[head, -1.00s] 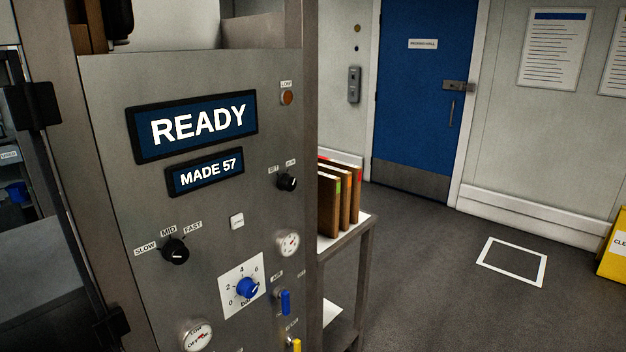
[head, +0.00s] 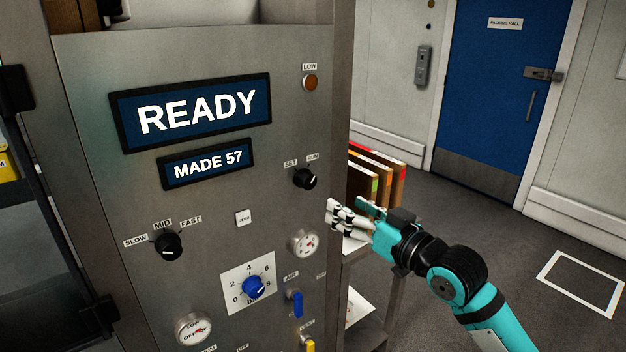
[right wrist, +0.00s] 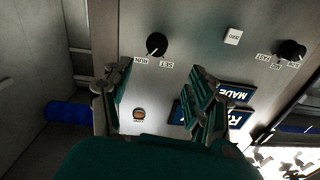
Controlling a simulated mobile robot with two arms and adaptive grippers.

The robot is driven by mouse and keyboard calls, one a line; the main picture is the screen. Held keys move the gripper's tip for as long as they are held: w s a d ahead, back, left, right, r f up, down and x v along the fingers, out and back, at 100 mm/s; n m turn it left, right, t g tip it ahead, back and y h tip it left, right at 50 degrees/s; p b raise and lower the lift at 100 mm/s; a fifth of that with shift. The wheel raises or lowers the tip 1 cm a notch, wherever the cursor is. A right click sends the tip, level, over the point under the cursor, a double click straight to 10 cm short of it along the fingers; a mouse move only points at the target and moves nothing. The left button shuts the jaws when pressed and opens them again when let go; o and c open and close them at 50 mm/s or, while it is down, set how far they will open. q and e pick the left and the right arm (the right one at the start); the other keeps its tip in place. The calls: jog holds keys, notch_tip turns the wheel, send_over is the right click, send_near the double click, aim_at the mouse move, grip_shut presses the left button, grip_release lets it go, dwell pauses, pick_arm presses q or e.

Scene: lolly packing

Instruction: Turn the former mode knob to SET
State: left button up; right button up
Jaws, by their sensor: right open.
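The mode knob (head: 306,179) is a black round knob on the steel panel, below the amber LOW lamp, with SET and RUN labels above it. In the right wrist view the knob (right wrist: 157,44) appears upside down, and its white pointer mark leans to the RUN label. My right gripper (head: 337,217) is right of and a little below the knob, open and empty, apart from it. In the right wrist view its fingers (right wrist: 160,92) are spread, with the knob beyond the gap between them. My left gripper is not in view.
The panel carries a READY display (head: 197,112), a MADE 57 display (head: 206,164), a speed knob (head: 168,246), a small gauge (head: 304,243), a blue pressure knob (head: 254,286) and a blue air lever (head: 297,304). A rack with upright boards (head: 384,176) stands behind my right gripper.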

aim_at(311, 184)
jog(key=p+x, duration=0.3)
jog(key=x, duration=0.8)
jog(key=shift+w, duration=0.3)
jog(key=shift+w+a+f, duration=0.1)
jog(key=shift+w+a, duration=0.2)
jog(key=shift+w, duration=0.15)
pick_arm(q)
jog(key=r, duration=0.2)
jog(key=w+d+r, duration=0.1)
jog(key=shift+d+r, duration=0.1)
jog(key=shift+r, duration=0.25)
pick_arm(e)
jog(key=shift+c, duration=0.8)
jog(key=c, duration=1)
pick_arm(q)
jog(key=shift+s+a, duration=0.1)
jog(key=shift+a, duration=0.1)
